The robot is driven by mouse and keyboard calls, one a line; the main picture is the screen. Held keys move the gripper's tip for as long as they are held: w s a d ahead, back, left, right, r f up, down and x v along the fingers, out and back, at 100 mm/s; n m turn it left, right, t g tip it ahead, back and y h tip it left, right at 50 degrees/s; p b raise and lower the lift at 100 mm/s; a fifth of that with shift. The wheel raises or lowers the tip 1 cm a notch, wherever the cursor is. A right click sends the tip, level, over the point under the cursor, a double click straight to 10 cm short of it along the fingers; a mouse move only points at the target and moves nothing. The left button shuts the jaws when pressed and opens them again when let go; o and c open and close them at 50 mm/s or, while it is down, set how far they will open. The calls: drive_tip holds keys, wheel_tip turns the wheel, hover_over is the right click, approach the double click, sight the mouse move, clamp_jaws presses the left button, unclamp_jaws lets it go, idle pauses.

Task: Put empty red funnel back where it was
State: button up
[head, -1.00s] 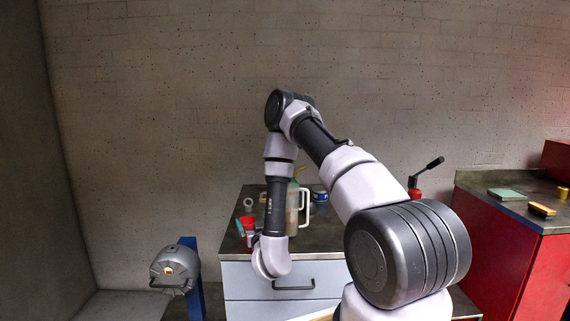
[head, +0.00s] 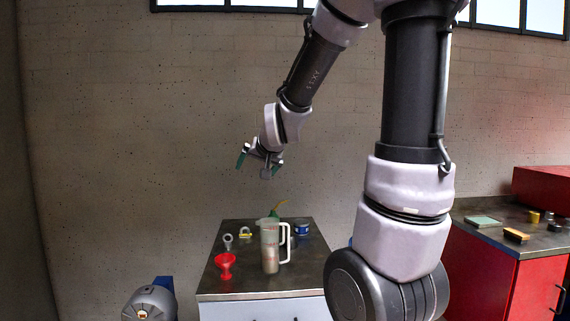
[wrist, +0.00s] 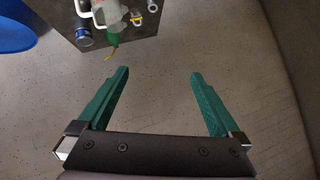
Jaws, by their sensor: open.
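The red funnel (head: 225,264) stands on the left part of the dark-topped cabinet (head: 212,283) in the head view, near the left edge. I cannot see its inside well enough to tell whether it is empty. My gripper (head: 260,165) is raised high above the cabinet, in front of the wall, with green fingers. In the wrist view my gripper (wrist: 158,78) has its two green fingers wide apart with nothing between them, above bare floor. The funnel cannot be made out in the wrist view.
A clear jug (head: 270,248) with a handle stands right of the funnel. Behind are a grey ring-shaped item (head: 228,241), a yellow-and-white item (head: 245,232) and a blue tin (head: 302,229). A red cabinet (head: 505,283) stands right, a grey machine (head: 150,303) lower left.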

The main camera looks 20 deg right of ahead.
drive_tip(key=s+r+g, duration=0.2)
drive_tip(key=s, duration=0.9)
drive_tip(key=s+r+g+y, duration=0.1)
drive_tip(key=s+r, duration=0.1)
drive_tip(key=s, duration=0.9)
drive_tip(key=shift+a+r+n+g+y, duration=0.15)
drive_tip(key=shift+r+n+g+y, duration=0.15)
drive_tip(key=shift+r+n+g, duration=0.1)
